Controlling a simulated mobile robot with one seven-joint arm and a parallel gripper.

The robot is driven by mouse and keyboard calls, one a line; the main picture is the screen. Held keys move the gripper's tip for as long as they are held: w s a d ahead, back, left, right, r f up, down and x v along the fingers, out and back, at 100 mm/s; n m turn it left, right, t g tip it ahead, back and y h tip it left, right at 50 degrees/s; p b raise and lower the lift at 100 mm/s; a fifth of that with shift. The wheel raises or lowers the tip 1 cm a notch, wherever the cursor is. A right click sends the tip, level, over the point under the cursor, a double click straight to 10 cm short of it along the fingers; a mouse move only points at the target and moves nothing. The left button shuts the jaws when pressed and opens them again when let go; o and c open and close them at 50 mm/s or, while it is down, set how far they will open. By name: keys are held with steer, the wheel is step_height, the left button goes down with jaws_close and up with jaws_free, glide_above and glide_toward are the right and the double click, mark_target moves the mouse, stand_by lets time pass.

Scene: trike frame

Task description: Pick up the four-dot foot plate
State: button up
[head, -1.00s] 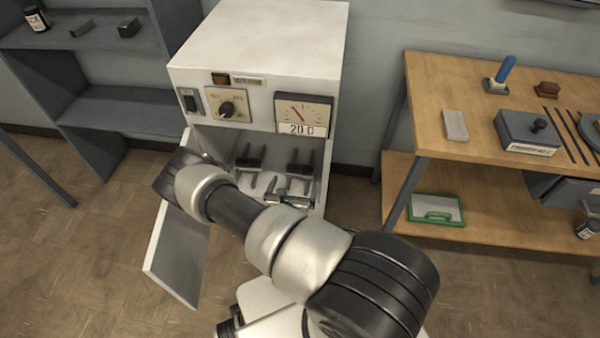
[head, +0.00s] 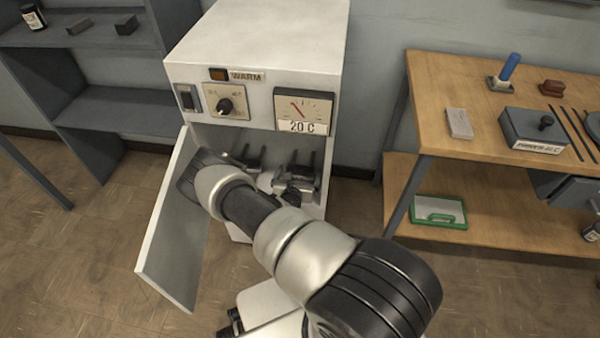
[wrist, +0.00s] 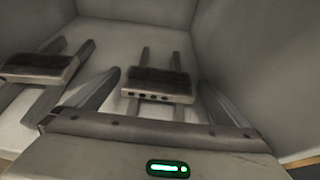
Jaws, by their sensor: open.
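The four-dot foot plate (wrist: 158,84) is a dark-topped block with a pale front edge bearing a row of several dark dots. It rests on two grey rails inside the open warming cabinet (head: 258,50). In the wrist view my gripper (wrist: 160,79) is open, one finger on each side of this plate, with nothing held. Whether the fingers are level with the plate cannot be told. In the head view my gripper (head: 290,190) is inside the cabinet, partly hiding the plates.
A second similar plate (wrist: 40,67) sits on rails to the left, close to my left finger. The cabinet walls enclose both sides. The cabinet door (head: 172,235) hangs open at the left. A wooden bench (head: 440,95) stands to the right.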

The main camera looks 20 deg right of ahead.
steer(key=c, duration=1.1)
steer(key=shift+c, duration=0.3)
steer(key=shift+r, duration=0.1)
